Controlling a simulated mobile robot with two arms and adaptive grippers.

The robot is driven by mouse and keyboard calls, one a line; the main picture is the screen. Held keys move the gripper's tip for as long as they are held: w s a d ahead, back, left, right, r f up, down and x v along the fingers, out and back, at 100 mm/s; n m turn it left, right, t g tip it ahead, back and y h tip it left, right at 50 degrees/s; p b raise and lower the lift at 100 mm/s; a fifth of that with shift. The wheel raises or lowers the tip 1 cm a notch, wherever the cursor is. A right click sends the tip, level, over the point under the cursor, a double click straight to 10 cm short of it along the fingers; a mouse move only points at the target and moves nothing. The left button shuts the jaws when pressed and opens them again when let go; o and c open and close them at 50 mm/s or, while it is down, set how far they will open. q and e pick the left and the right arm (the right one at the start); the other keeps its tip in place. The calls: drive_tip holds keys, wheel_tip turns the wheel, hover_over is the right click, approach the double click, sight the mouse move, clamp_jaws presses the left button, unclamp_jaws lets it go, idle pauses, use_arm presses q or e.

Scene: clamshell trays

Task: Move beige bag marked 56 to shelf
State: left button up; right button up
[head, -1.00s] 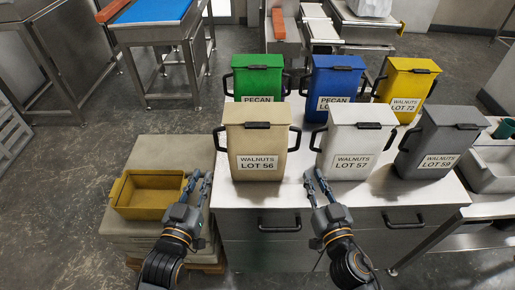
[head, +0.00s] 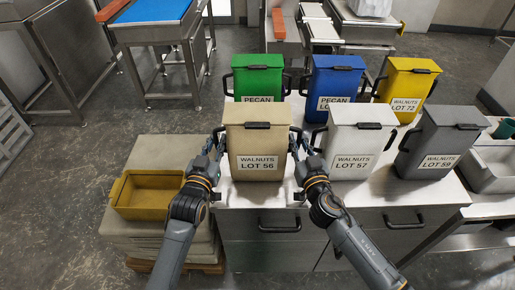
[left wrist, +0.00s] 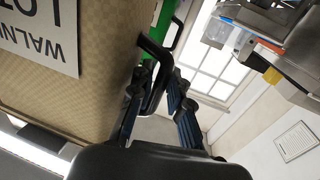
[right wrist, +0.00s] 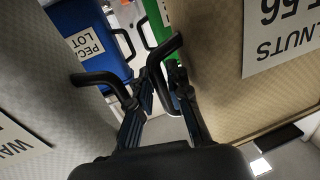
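The beige bag (head: 258,138) labelled WALNUTS LOT 56 stands upright at the front left of the white counter, with black handles on its sides and top. My left gripper (head: 214,142) is at its left side handle. In the left wrist view the fingers (left wrist: 160,88) are apart, with the black handle (left wrist: 156,62) between them. My right gripper (head: 299,142) is at its right side handle. In the right wrist view the fingers (right wrist: 161,85) are apart around that handle (right wrist: 157,62). The finger contact is partly hidden. I cannot make out a shelf for certain.
A white bag (head: 352,145) marked LOT 57 stands close to my right gripper. A grey bag (head: 437,145) is further right. Green (head: 258,76), blue (head: 335,80) and yellow (head: 408,85) bags stand behind. A yellow bin (head: 150,203) sits left on a low stack.

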use_arm(q)
drive_tip(key=shift+c, duration=0.4)
use_arm(e)
drive_tip(key=shift+c, duration=0.4)
use_arm(q)
drive_tip(key=shift+w, duration=0.1)
clamp_jaws()
use_arm(e)
drive_tip(key=shift+w, duration=0.1)
clamp_jaws()
use_arm(q)
drive_tip(key=shift+r, duration=0.2)
use_arm(e)
drive_tip(key=shift+r, duration=0.2)
